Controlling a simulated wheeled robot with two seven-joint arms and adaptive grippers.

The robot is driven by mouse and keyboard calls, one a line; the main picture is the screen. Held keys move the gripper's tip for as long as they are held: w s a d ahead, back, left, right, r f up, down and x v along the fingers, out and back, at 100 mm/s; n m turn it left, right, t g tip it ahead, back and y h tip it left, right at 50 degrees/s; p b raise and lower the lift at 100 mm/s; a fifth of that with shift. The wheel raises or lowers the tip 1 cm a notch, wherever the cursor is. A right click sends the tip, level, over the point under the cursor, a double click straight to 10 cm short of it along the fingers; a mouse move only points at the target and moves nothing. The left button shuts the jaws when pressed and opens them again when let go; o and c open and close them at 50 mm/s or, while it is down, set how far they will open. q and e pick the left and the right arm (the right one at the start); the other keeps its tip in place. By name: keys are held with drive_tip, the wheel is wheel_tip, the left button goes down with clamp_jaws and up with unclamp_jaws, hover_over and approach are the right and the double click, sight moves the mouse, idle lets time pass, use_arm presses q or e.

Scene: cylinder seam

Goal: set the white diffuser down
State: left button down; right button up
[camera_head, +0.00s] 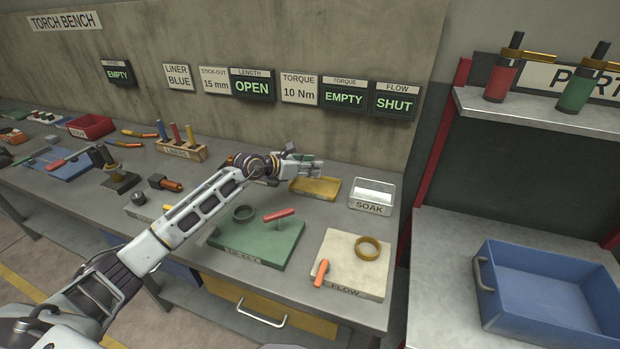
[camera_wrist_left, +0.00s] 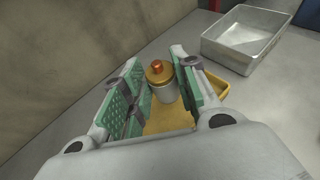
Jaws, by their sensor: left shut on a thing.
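My left gripper (camera_head: 308,168) reaches in from the left to the back of the bench, over the yellow tray (camera_head: 328,188). In the left wrist view, its green-padded fingers (camera_wrist_left: 156,92) are shut on the white diffuser (camera_wrist_left: 166,93), a small pale cylinder with a brass collar and a copper tip on top. The diffuser appears upright. The yellow tray (camera_wrist_left: 176,122) lies below it; whether the diffuser touches the tray, I cannot tell. In the head view the gripper hides the diffuser. My right gripper is not in view.
The SOAK tray (camera_head: 371,208) stands just right of the yellow tray. The green TICKET mat (camera_head: 262,250) and cream FLOW board (camera_head: 345,275), with a brass ring (camera_head: 368,248), lie in front. Signs cover the wall behind. A blue bin (camera_head: 545,280) stands far right.

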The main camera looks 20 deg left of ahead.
use_arm(q)
wheel_tip(320, 180, down, 4)
drive_tip(key=shift+r, duration=0.1)
drive_tip(key=shift+f, duration=0.65)
drive_tip(key=c, duration=1.4)
unclamp_jaws()
drive_tip(key=o, duration=0.3)
drive_tip(key=shift+v, duration=2.35)
drive_tip(key=shift+s+a+r, duration=0.2)
drive_tip(key=shift+s, duration=0.1)
drive_tip(key=shift+s+a+r, duration=0.25)
drive_tip(key=shift+s+a, duration=0.15)
drive_tip(key=shift+s, duration=0.15)
drive_tip(key=shift+b+v, duration=0.35)
drive_tip(key=shift+v, duration=2.2)
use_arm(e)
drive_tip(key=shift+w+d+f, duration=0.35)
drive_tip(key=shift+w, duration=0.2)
